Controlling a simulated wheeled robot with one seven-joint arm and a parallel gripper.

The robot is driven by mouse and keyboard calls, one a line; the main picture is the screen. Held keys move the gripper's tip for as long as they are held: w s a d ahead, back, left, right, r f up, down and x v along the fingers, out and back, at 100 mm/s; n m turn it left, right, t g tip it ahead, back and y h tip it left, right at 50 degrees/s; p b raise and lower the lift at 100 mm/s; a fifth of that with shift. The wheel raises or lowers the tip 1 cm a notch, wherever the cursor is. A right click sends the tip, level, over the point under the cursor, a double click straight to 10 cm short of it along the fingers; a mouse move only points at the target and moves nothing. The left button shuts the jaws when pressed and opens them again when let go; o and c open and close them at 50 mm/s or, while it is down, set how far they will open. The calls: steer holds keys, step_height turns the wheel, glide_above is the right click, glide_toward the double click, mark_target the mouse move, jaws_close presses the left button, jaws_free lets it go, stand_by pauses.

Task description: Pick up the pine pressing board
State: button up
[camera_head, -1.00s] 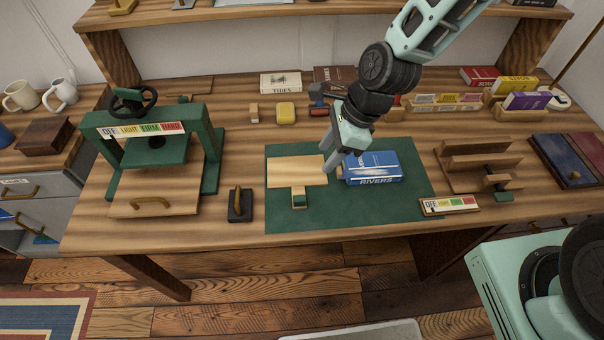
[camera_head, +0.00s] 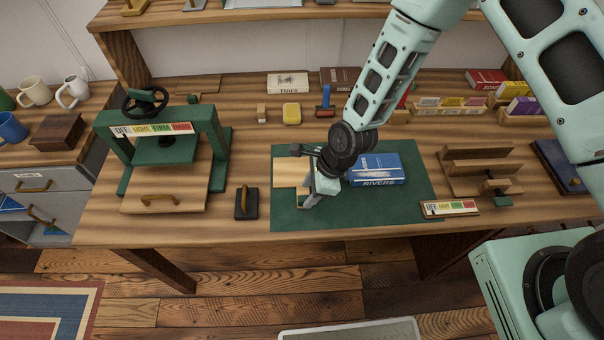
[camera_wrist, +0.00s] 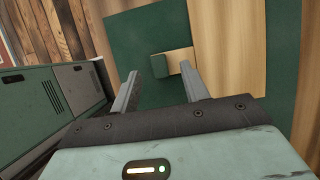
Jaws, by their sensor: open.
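The pine pressing board (camera_head: 289,174) is a pale flat panel lying on the green mat (camera_head: 400,210). Its narrow tab, tipped with a green block, points toward the table's front edge. In the head view my gripper (camera_head: 307,203) is low over the tab and hides it and the board's right part. In the wrist view the board (camera_wrist: 228,45) fills the right side, and the green block (camera_wrist: 159,66) shows just beyond and between the open fingers (camera_wrist: 160,84). The fingers hold nothing. I cannot tell whether they touch the tab.
A blue book (camera_head: 376,170) lies on the mat close right of my gripper. A green press (camera_head: 165,150) stands at left, with a dark handled block (camera_head: 246,203) between it and the mat. A wooden rack (camera_head: 480,170) and a label strip (camera_head: 449,208) are at right.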

steer(key=shift+x, duration=1.3)
jaws_close()
steer(key=shift+r, duration=0.1)
